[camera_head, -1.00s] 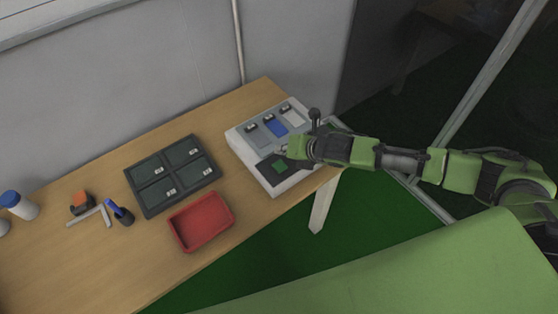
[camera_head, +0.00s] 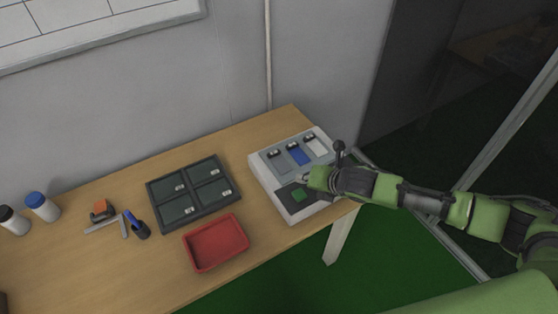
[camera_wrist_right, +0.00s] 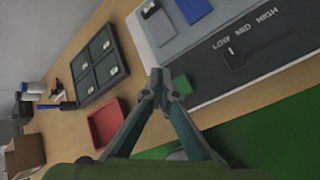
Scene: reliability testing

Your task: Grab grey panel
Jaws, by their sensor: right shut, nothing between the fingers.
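The grey panel (camera_head: 276,161) sits at the left end of a row on the white test device (camera_head: 266,193), beside a blue panel (camera_head: 298,154) and a whitish panel (camera_head: 317,145). In the right wrist view, the grey panel (camera_wrist_right: 159,26) is at the top, left of the blue panel (camera_wrist_right: 194,8). My right gripper (camera_head: 304,178) is over the front part of the device, near the green square (camera_head: 299,195) and apart from the grey panel. In the right wrist view its fingertips (camera_wrist_right: 159,76) meet, empty. My left gripper is out of view.
A dark four-part tray (camera_head: 155,206) and a red bin (camera_head: 217,242) stand left of the device. A lever with a dark knob (camera_head: 339,147) rises at the device's right. The device shows LOW, MED, HIGH labels (camera_wrist_right: 246,32). Bare wooden table (camera_head: 90,262) is at front left.

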